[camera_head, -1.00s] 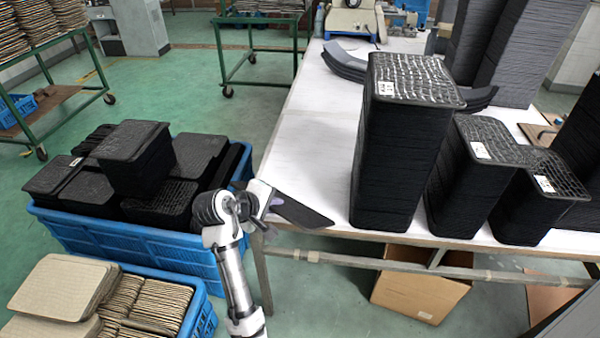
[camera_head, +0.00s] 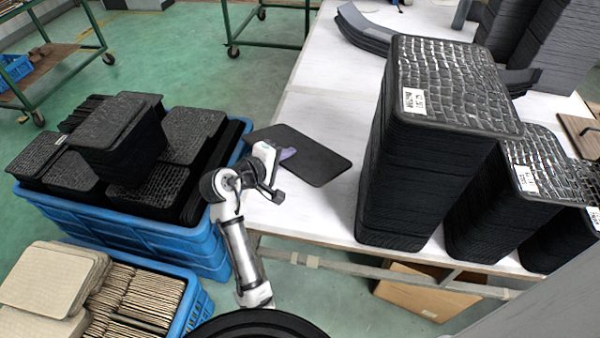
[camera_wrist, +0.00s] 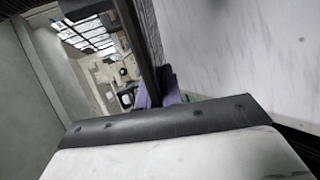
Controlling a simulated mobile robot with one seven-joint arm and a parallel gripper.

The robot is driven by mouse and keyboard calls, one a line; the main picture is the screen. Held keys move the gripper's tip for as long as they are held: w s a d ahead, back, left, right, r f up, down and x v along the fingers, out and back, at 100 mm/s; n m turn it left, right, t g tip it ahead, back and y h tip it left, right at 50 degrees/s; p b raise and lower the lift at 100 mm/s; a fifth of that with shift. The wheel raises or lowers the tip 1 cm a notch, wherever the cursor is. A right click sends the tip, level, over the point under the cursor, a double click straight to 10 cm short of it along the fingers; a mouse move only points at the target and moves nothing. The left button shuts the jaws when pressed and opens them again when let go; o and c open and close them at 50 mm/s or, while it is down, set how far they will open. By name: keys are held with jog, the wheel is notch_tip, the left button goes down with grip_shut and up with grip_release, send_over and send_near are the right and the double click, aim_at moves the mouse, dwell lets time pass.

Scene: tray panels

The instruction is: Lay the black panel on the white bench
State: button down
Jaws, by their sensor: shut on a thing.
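The black panel (camera_head: 318,160) is a thin dark sheet with rounded corners. It lies over the left part of the white bench (camera_head: 320,105), roughly level, with its left end near the bench edge. My gripper (camera_head: 287,154) has purple fingertips shut on the panel's near edge. In the wrist view the purple fingers (camera_wrist: 167,90) pinch the panel (camera_wrist: 140,45), which shows as a narrow dark strip, with the pale bench (camera_wrist: 240,50) to its right. I cannot tell whether the panel touches the bench.
A tall stack of black panels (camera_head: 420,150) stands just right of the held panel, with more stacks beyond. A blue crate (camera_head: 130,225) of black panels is left of the bench. A second crate (camera_head: 190,318) holds beige pieces. The bench behind the held panel is clear.

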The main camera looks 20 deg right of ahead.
jog(key=shift+w+d+f, duration=0.1)
jog(key=shift+w, duration=0.05)
notch_tip(320, 180, down, 10)
jog(key=b, duration=0.7)
jog(key=shift+b, duration=0.4)
jog(key=c, duration=1.7)
grip_release()
jog(key=p+v, duration=0.4)
jog(key=v, duration=0.3)
jog(key=shift+r, duration=0.3)
jog(key=shift+s+a, duration=0.3)
jog(key=shift+a, duration=0.15)
